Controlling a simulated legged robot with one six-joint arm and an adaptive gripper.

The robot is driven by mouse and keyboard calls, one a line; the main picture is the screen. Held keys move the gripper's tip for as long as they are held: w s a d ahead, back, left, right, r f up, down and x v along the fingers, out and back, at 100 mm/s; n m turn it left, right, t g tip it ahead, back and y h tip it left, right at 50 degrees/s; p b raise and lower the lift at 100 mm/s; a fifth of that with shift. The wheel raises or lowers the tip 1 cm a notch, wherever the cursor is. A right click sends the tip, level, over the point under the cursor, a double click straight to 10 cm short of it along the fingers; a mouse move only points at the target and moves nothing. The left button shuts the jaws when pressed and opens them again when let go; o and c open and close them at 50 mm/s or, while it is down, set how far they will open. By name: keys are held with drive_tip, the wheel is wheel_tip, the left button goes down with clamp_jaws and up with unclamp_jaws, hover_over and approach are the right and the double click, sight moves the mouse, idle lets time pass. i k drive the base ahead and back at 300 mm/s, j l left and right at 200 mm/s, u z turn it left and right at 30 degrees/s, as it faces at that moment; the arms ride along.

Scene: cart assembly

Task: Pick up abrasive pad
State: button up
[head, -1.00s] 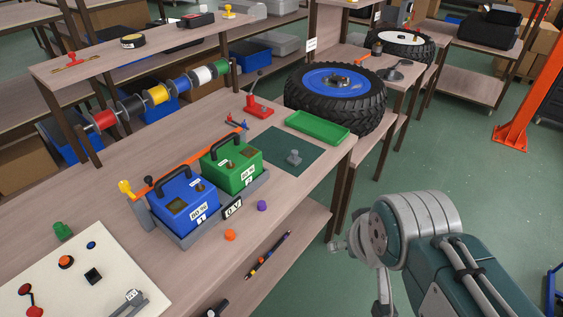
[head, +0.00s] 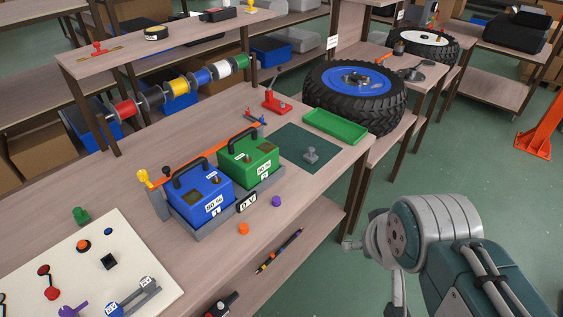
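No thing is plainly recognisable as the abrasive pad. A dark green flat square (head: 293,139) lies on the workbench (head: 133,190), with a small grey knobbed piece (head: 311,155) on it. I cannot tell whether either is the pad. A shallow bright green tray (head: 336,126) sits just behind the square, near the bench's right end. My arm's grey joint and teal link fill the lower right, off the bench's right side and over the floor. My gripper's fingers do not show.
Blue (head: 203,193) and green (head: 249,158) battery boxes stand in a grey holder. A red tool (head: 275,102) stands behind the square. A large tyre (head: 355,95) is beyond the tray. A cream board (head: 75,275) is at lower left.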

sight(311, 157)
drive_tip(key=i+l+u, duration=0.45)
drive_tip(key=i+l, duration=0.15)
drive_tip(key=i+l+u, duration=0.25)
drive_tip(key=l, duration=0.2)
drive_tip(key=i+l+u, duration=0.2)
drive_tip(key=l, duration=0.25)
